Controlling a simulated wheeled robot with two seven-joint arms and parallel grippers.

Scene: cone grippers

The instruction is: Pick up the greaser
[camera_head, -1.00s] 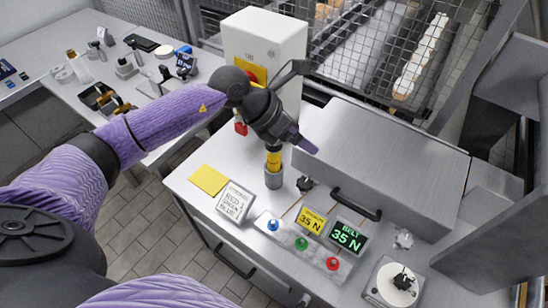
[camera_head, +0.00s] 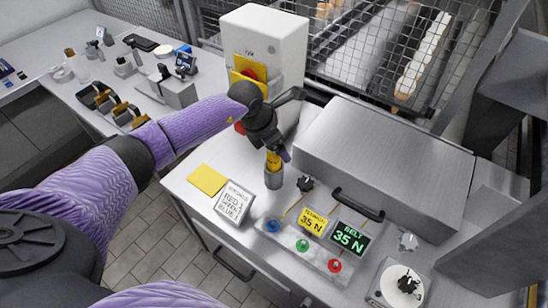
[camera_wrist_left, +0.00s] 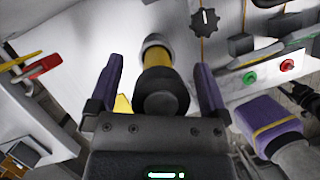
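The greaser (camera_head: 273,161), a yellow cylinder with a dark top, stands upright in a grey cup-like holder (camera_head: 273,180) on the worktop. My left gripper (camera_head: 279,153) is at the greaser's upper part and partly hides it in the head view. In the left wrist view, the greaser (camera_wrist_left: 158,62) lies between the two purple fingers of the left gripper (camera_wrist_left: 163,80). The fingers are apart, with a visible gap on both sides of it. My right gripper is not seen.
A yellow pad (camera_head: 207,180) and a white lettered card (camera_head: 234,202) lie left of the holder. A panel with coloured knobs (camera_head: 303,245) and 35 N displays (camera_head: 347,238) is in front. A white box with a red button (camera_head: 265,45) stands behind; a metal cover (camera_head: 385,150) is right.

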